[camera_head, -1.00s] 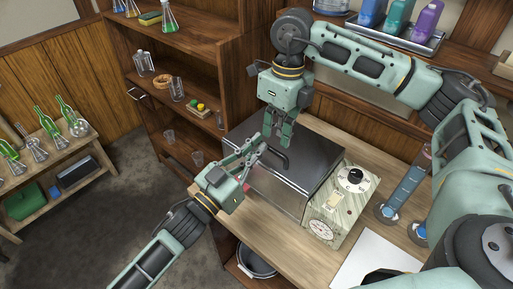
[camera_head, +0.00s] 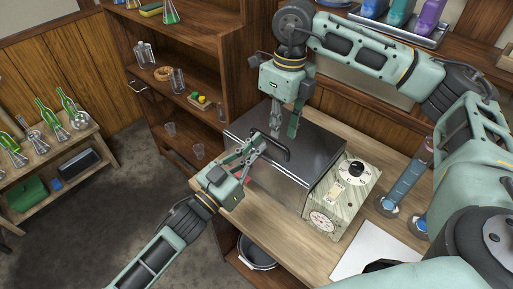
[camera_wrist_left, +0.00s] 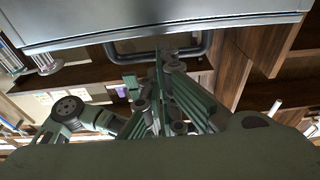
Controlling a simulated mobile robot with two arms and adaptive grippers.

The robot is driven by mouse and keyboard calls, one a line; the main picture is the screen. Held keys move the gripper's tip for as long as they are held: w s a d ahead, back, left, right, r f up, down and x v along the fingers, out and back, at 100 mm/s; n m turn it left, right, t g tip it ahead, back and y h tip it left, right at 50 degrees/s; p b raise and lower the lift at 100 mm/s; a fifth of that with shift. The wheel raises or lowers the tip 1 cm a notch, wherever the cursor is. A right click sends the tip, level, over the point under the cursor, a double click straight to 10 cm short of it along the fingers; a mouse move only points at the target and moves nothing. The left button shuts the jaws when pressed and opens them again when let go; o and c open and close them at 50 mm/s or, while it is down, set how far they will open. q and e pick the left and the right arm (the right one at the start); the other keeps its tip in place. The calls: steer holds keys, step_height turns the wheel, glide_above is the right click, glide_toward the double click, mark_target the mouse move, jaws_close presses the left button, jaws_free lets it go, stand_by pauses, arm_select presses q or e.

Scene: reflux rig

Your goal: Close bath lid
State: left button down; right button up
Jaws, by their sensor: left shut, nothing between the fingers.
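The bath (camera_head: 318,205) is a metal box with a pale control panel, standing on the wooden bench. Its dark steel lid (camera_head: 315,147) lies across the top and looks about flat; I cannot tell whether it is fully seated. A bent bar handle (camera_head: 284,159) is on the lid. In the left wrist view, the handle (camera_wrist_left: 205,50) shows below a steel edge. My left gripper (camera_head: 258,143) is shut and empty, its tips close to the handle; contact is unclear. My right gripper (camera_head: 284,133) points down above the lid, its fingers apart and nothing between them.
Blue-based glass cylinders (camera_head: 402,188) stand right of the bath. A tray of coloured bottles (camera_head: 405,28) sits at the back. A bucket (camera_head: 257,252) is below the bench. A shelf unit (camera_head: 185,60) stands at the left back. Floor is clear at left.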

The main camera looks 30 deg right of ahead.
steer(key=shift+o, duration=1.4)
